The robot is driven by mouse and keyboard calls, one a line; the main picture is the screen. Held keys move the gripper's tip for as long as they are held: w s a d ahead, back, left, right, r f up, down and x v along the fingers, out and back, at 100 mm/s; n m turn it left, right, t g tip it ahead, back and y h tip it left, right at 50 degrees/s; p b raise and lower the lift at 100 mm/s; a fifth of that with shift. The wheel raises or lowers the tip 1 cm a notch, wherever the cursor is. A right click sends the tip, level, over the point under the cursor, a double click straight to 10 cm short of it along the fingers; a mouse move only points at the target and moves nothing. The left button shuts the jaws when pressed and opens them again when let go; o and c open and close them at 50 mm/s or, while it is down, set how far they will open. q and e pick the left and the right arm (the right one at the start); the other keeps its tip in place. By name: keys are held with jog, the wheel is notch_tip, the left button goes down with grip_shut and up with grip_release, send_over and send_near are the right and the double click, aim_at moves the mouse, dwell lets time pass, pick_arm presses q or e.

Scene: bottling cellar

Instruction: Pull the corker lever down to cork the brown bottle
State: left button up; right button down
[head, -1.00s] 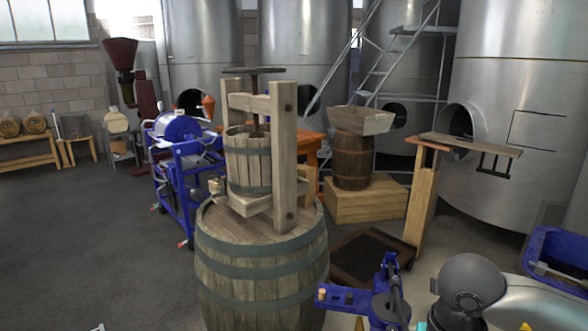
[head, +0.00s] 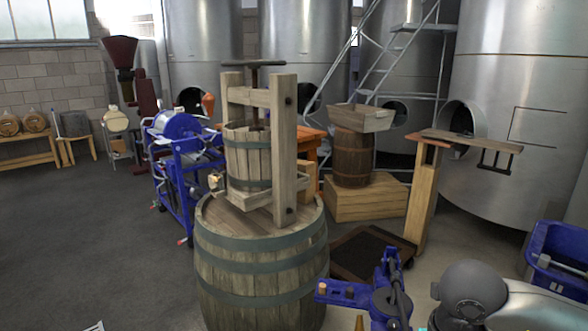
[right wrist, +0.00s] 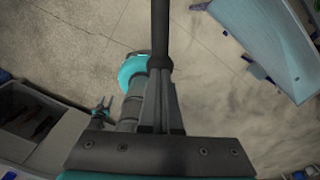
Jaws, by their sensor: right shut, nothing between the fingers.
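The blue corker (head: 343,293) stands at the bottom of the head view, right of centre, with small orange-brown pieces on its left arm. Its upright lever part (head: 396,283) rises on the right side. My right arm comes in from the right beside it, and its grey rounded joint hides part of that area. In the right wrist view my right gripper (right wrist: 160,68) has its dark fingers together, closed on nothing. A black rod (right wrist: 160,28) runs upward from the fingertips; I cannot tell whether it touches them. The brown bottle cannot be made out. My left gripper is not seen.
A wooden press (head: 285,150) on a large barrel (head: 262,270) stands left of the corker. A wooden post with a board (head: 425,195) stands behind it. A blue crate (head: 548,270) is at the right edge. Open floor (head: 90,240) lies to the left.

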jog(key=shift+s+a+f+b, duration=0.1)
jog(key=shift+s+f+b, duration=0.05)
jog(key=shift+f+b, duration=0.5)
jog(key=shift+s+f+b, duration=0.1)
jog(key=shift+f+b, duration=0.35)
jog(key=shift+f, duration=0.3)
jog(key=shift+s+f+b, duration=0.1)
jog(key=shift+f+b, duration=1.1)
jog(key=shift+f, duration=0.15)
jog(key=shift+s+f+b, duration=0.2)
jog(key=shift+f+b, duration=1.05)
jog(key=shift+f, duration=0.2)
notch_tip(320, 180, down, 2)
jog(key=shift+w+f+b, duration=0.1)
jog(key=shift+b, duration=0.95)
